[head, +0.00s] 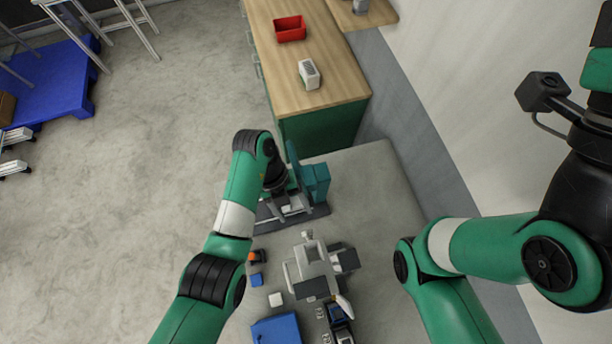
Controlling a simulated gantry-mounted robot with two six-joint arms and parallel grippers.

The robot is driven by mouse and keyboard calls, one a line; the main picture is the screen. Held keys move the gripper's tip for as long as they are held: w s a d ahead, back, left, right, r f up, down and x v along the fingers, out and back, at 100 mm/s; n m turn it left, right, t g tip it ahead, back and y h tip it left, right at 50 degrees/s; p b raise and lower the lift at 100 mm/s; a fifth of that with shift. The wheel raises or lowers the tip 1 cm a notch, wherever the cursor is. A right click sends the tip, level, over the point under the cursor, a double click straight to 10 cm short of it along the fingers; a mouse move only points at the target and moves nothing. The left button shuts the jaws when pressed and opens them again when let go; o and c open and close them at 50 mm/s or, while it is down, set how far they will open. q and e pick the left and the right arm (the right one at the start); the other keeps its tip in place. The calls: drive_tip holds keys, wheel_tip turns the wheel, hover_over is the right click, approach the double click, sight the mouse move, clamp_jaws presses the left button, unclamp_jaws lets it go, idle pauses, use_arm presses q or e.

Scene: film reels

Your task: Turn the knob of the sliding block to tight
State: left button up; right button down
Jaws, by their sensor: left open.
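A teal and grey device (316,180) stands at the far end of the grey table, on a dark grey base (312,215). My left gripper (288,207) is open and points down at the left part of this device, close over its base. The arm and gripper cover that part. I cannot make out the sliding block or its knob at this size, nor whether the fingers touch anything. My right arm bends at the right of the table and leaves through the bottom edge; its gripper is out of view.
A grey-white machine (309,262) stands mid-table. Near it are an orange and black item (257,257), small blue (257,280) and white (276,299) blocks and a blue tray (276,329). A wooden-topped cabinet (330,60) stands beyond. The table's right side is clear.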

sight(306, 232)
use_arm(q)
drive_tip(key=b+x, duration=0.4)
drive_tip(key=x, duration=0.7)
drive_tip(key=shift+s+f, duration=0.25)
clamp_jaws()
